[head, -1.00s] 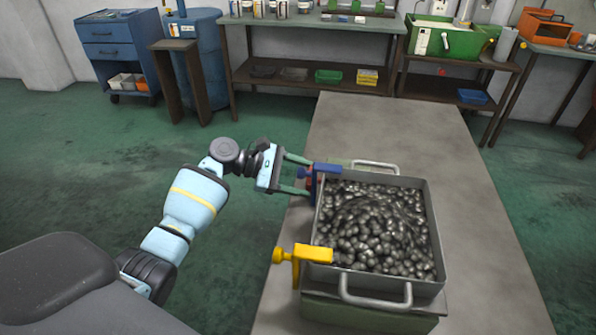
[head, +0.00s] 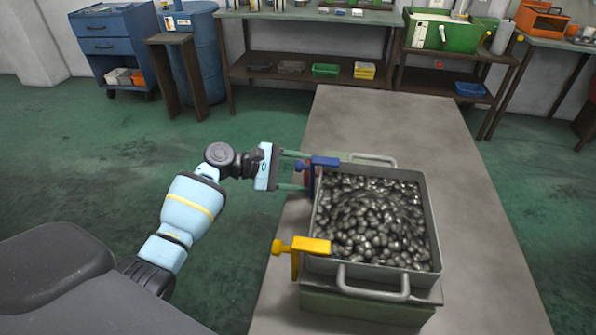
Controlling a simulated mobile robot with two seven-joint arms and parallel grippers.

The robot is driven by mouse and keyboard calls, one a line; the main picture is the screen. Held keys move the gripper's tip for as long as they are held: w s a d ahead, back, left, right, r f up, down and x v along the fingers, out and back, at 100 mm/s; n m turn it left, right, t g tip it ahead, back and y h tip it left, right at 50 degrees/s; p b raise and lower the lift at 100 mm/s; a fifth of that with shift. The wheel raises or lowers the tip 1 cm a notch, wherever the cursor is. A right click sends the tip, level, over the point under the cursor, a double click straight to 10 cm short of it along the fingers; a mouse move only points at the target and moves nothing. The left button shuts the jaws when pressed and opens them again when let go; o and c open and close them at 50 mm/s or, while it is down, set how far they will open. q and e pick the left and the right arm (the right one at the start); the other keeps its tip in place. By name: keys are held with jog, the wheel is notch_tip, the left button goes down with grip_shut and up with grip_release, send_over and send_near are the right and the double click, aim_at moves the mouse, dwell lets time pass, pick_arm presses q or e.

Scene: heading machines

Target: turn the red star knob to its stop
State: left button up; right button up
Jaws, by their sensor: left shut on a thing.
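The red star knob (head: 311,180) shows only as a small red patch at the left wall of the metal bin, just under the blue clamp (head: 322,161). My left gripper (head: 303,175) reaches in from the left, and its two green fingers are shut on the knob, one above and one below it in the picture. The fingers and the blue clamp hide most of the knob, so its turn angle cannot be read. My right gripper is out of view.
The metal bin (head: 432,225) full of dark rounded parts stands on a green base on the grey table (head: 470,200). A yellow clamp (head: 310,246) sits on its near left edge. Bin handles stick out front and back. Table to the right is clear.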

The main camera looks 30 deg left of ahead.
pick_arm(q)
jog(key=o, duration=1)
